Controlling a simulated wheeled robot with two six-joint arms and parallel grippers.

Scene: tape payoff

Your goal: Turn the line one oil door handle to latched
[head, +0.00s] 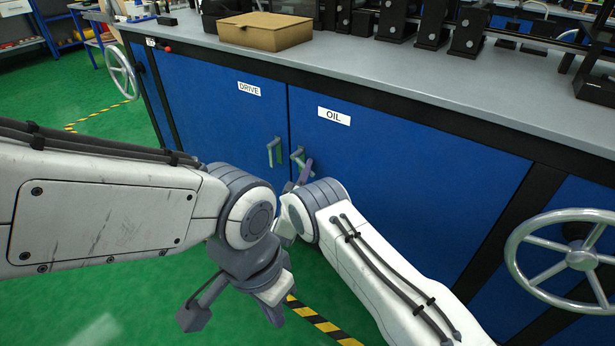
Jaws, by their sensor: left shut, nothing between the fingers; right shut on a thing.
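The blue oil door (410,165) carries a white OIL label (334,116). Its grey handle (297,154) is at the door's left edge and looks tilted, its lower part hidden behind my gripper. My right gripper (304,170) is shut on this handle, with its wrist just below and partly covering the fingers. My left gripper (276,316) hangs low over the green floor, pointing down, shut and empty, apart from the doors.
The blue drive door (205,95) is left of the oil door, with its own upright handle (273,152) close to my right gripper. A handwheel (568,258) sticks out at right, another (121,70) at far left. A cardboard box (265,32) lies on the grey worktop.

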